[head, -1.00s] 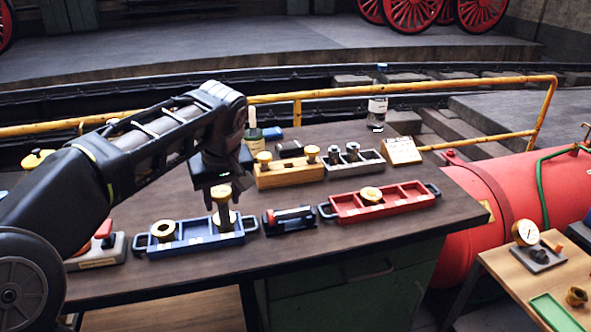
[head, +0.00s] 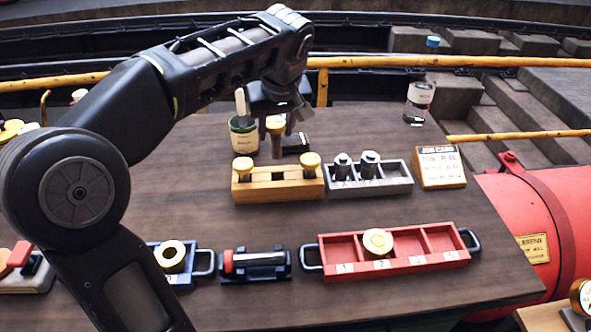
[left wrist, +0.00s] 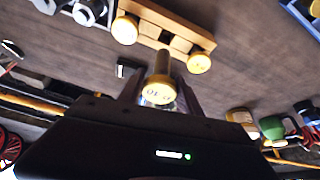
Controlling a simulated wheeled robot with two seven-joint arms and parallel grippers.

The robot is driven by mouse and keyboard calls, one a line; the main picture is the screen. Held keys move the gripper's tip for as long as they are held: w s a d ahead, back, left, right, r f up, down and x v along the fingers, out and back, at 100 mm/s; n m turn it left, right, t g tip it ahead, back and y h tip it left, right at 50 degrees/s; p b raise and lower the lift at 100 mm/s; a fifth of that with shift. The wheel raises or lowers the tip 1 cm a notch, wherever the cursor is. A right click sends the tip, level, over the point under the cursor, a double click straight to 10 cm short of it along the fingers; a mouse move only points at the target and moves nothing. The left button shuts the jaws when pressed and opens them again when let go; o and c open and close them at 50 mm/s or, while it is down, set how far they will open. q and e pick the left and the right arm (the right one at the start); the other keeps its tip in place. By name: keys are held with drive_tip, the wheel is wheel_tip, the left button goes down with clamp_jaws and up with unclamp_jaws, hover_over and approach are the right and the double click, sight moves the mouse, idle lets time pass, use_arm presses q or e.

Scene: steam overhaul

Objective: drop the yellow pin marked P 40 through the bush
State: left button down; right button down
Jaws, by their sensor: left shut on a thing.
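My left gripper (head: 279,112) is shut on a yellow-headed pin (head: 275,126), held upright by its head behind the wooden block. In the left wrist view the pin (left wrist: 159,88) sits between the fingers; its head bears a small, inverted marking that I cannot read surely. The wooden block (head: 278,190) holds two other yellow-headed pins (head: 243,166), one at each end. A brass ring-shaped bush (head: 378,241) sits in the red tray (head: 352,267). Another brass ring (head: 170,256) sits in the blue tray (head: 181,282), largely hidden by my left arm. My right gripper is out of view.
A grey block (head: 398,183) with two grey pins stands right of the wooden block, beside a job card (head: 440,167). A small dark holder (head: 255,268) lies between the trays. The middle of the bench is clear.

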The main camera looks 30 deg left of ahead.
sight(278, 159)
use_arm(q)
drive_tip(key=shift+w, duration=0.15)
drive_tip(key=shift+s+r, duration=0.15)
drive_tip(key=shift+s, duration=0.1)
drive_tip(key=shift+w+f, duration=0.1)
drive_tip(key=shift+f, duration=3.05)
drive_tip(key=shift+f, duration=1.9)
drive_tip(key=shift+f, duration=0.15)
drive_tip(key=c, duration=1.1)
unclamp_jaws()
